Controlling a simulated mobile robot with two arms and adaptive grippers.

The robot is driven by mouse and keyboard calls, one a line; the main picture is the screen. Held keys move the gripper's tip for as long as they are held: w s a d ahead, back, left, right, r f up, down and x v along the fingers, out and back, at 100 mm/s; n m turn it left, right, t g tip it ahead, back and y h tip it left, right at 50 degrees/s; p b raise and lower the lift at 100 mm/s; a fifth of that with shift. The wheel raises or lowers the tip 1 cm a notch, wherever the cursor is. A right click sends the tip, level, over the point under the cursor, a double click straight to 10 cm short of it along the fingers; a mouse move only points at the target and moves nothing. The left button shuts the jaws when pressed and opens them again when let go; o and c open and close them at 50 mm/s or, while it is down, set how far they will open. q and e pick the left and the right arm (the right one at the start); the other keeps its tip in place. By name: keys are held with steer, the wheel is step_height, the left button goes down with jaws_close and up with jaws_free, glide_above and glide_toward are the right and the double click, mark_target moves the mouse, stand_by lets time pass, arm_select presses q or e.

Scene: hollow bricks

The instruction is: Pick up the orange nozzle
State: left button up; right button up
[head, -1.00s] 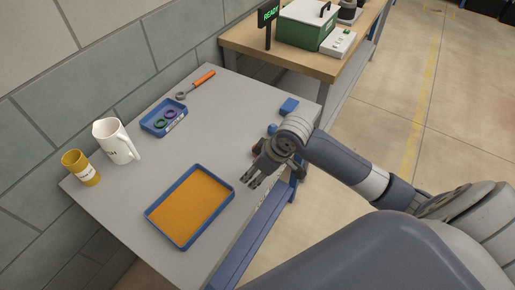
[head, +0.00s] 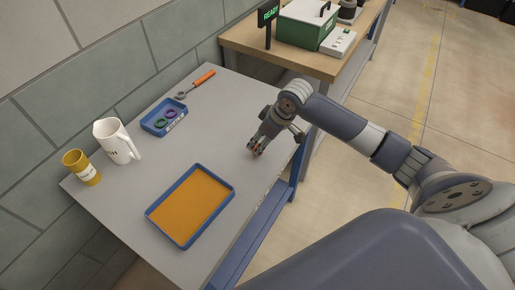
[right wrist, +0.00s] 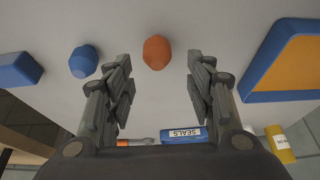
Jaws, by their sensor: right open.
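The orange nozzle (right wrist: 157,52) stands on the grey table, and in the right wrist view it lies between my right gripper's two fingers, with a gap on each side. In the head view only a sliver of orange shows at the fingertips. My right gripper (head: 255,151) is open and points down at the table near its right edge; its spread fingers also show in the right wrist view (right wrist: 158,62). My left gripper is not in view.
A blue nozzle (right wrist: 83,61) and a blue block (right wrist: 18,70) are close by in the right wrist view.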

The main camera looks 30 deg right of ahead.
mark_target(257, 145)
steer(key=shift+p+x, duration=0.6)
steer(key=shift+x, duration=2.05)
steer(key=shift+d, duration=0.2)
steer(key=c, duration=1.1)
